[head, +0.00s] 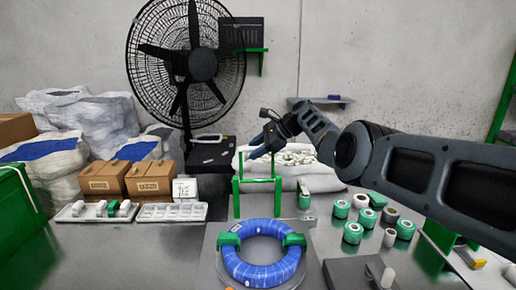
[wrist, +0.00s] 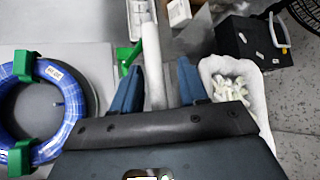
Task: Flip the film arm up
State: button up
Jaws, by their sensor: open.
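The green film arm (head: 237,199) stands upright as a frame behind the blue cable coil (head: 236,268) in the head view. In the wrist view, part of a green bracket (wrist: 128,56) shows beside a white film roll (wrist: 152,62). My gripper (head: 262,150) is above and just behind the green frame in the head view. In the wrist view my gripper (wrist: 156,72) is open, its blue fingers on either side of the white roll. I cannot tell whether they touch it. The gripper body hides the roll's near end.
The coil sits in green clips on a grey plate. Green and white tape rolls (head: 353,232) stand to the right. White trays (head: 172,212) and cardboard boxes (head: 150,179) are at left. A white sack (wrist: 212,68) of small pieces and a black box (wrist: 246,46) lie behind.

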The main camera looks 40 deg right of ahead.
jog(key=shift+r, duration=0.1)
jog(key=p+v, duration=0.1)
jog(key=v, duration=0.6)
jog(key=shift+s+d, duration=0.2)
jog(key=shift+r, duration=0.15)
